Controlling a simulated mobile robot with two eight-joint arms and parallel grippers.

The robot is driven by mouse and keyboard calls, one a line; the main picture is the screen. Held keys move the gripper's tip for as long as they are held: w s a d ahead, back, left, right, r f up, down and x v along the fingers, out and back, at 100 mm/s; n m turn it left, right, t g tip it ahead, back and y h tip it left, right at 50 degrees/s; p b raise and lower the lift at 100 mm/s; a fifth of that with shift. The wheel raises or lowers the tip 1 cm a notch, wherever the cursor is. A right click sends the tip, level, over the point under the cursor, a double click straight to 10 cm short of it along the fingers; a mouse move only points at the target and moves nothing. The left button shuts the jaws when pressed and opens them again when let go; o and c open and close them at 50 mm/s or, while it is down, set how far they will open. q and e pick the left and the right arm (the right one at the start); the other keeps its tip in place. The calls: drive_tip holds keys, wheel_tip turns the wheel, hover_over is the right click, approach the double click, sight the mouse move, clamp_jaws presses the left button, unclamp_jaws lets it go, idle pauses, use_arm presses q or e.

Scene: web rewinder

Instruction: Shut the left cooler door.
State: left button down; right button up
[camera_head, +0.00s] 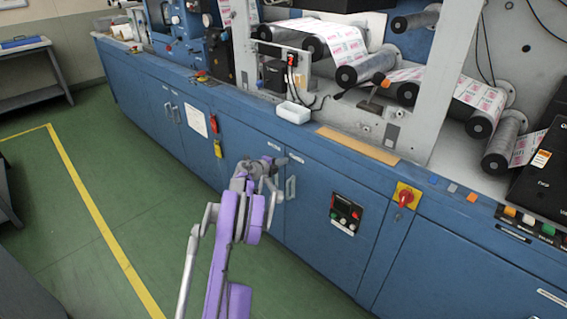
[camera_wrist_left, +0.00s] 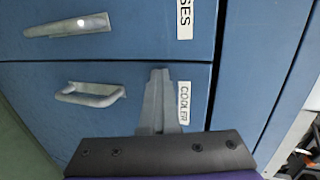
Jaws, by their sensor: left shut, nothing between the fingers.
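The blue cooler door (camera_wrist_left: 50,125) fills the lower part of the left wrist view, with a silver bar handle (camera_wrist_left: 90,94) and a white label reading COOLER (camera_wrist_left: 184,103). A dark gap runs beside its edge near the label; how far it stands open I cannot tell. My left gripper (camera_wrist_left: 160,72) is shut and empty, its fingertips over the door face between handle and label. Contact with the door is unclear. In the head view my left gripper (camera_head: 268,166) is at the upper part of the cabinet doors, beside a silver handle (camera_head: 291,187). My right gripper is not in view.
A neighbouring blue door (camera_wrist_left: 120,30) has its own handle and a label ending in SES. To the right in the head view are a control panel (camera_head: 346,214) and a red rotary switch (camera_head: 404,198). The green floor (camera_head: 110,190) at left is clear.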

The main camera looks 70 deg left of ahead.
use_arm(q)
drive_tip(key=shift+w+a+r, duration=0.15)
drive_tip(key=shift+w+r, duration=0.1)
drive_tip(key=shift+r, duration=0.05)
